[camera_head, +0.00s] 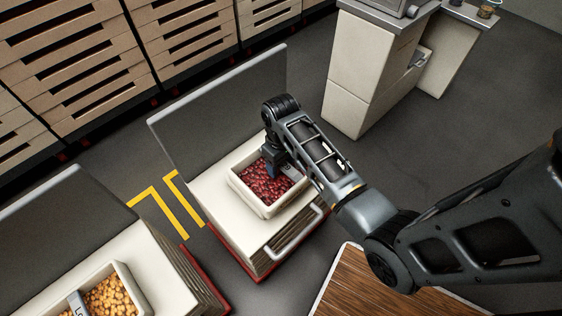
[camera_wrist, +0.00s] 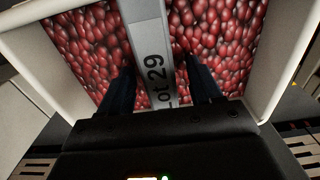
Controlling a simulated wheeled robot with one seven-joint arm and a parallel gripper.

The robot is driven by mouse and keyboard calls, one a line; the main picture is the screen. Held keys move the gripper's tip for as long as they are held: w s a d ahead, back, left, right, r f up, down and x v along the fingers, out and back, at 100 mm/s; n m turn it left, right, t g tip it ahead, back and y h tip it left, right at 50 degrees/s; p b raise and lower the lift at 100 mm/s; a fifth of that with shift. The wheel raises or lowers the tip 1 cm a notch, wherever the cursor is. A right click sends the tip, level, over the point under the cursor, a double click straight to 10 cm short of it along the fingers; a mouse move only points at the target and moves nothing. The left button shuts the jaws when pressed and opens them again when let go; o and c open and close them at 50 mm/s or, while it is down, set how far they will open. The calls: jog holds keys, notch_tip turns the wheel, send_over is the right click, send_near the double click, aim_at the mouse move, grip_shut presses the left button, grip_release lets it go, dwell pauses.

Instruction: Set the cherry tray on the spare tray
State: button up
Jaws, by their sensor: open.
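The cherry tray (camera_head: 247,198) is a cream, open box full of dark red cherries, resting on a white-topped stand. In the wrist view, the cherry tray (camera_wrist: 287,65) fills most of the picture. A grey bar marked "ot29" (camera_wrist: 153,62) crosses it. My gripper (camera_head: 279,169) reaches down into the tray from above. In the wrist view, my gripper (camera_wrist: 162,88) is open, with one dark finger on each side of the grey bar. I cannot tell whether the fingers touch the bar. I cannot pick out a spare tray in either view.
The white stand (camera_head: 215,208) has a dark upright panel (camera_head: 225,105) behind it and a handle (camera_head: 295,232) in front. A tray of yellow-orange pieces (camera_head: 122,275) stands at lower left. Slatted crates (camera_head: 75,75) line the back. A white cabinet (camera_head: 362,80) stands upper right.

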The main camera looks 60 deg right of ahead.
notch_tip(320, 180, up, 12)
jog(key=s+a+f+t, duration=0.1)
jog(key=a, duration=0.3)
jog(key=s+a+f+t, duration=0.2)
jog(key=a, duration=0.2)
jog(key=s+a+f+t, duration=0.1)
jog(key=s+a+f, duration=0.1)
jog(key=a, duration=0.2)
jog(key=shift+s+a+n+t+h+p, duration=0.1)
jog(key=shift+a+n+t+h+p, duration=0.05)
jog(key=shift+n+t+h+p, duration=0.25)
jog(key=s+a+r+n+t, duration=0.1)
jog(key=s+a+r+t, duration=0.5)
jog(key=s+r, duration=0.45)
jog(key=s+r+n+t, duration=0.1)
jog(key=s+r+t, duration=0.3)
jog(key=s+r, duration=0.4)
notch_tip(320, 180, up, 4)
jog(key=shift+a+y, duration=0.3)
jog(key=shift+y, duration=0.1)
